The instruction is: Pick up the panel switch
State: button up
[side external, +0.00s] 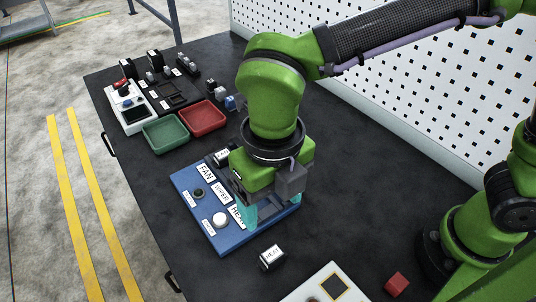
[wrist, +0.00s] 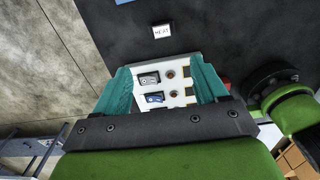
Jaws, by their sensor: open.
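A black switch block with a white face marked HEAT (side external: 271,257) lies loose on the dark table, in front of the blue panel (side external: 230,244). The HEAT block also shows in the wrist view (wrist: 161,31), beyond the fingertips. A similar black and white switch block (side external: 221,157) is at the blue panel's far edge, partly behind my arm. My gripper (side external: 268,213) is open with teal fingers pointing down over the right end of the blue panel; it hides part of that end. In the wrist view my gripper (wrist: 157,64) shows no held object.
A white panel (wrist: 172,92) carries rocker switches. A red cube (side external: 396,284) lies near my base. Green (side external: 166,134) and red (side external: 204,118) trays stand behind the blue panel, beside black and white control units (side external: 127,107). A perforated wall (side external: 390,110) bounds the right; bare table lies between.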

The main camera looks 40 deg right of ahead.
send_over(272, 254)
notch_tip(272, 254, down, 12)
jog(key=shift+a+r, duration=0.1)
jog(key=shift+r, duration=0.05)
notch_tip(272, 254, down, 5)
jog(key=shift+f, duration=0.1)
dwell(0.3)
jog(key=c, duration=1.1)
jog(key=shift+c, duration=0.2)
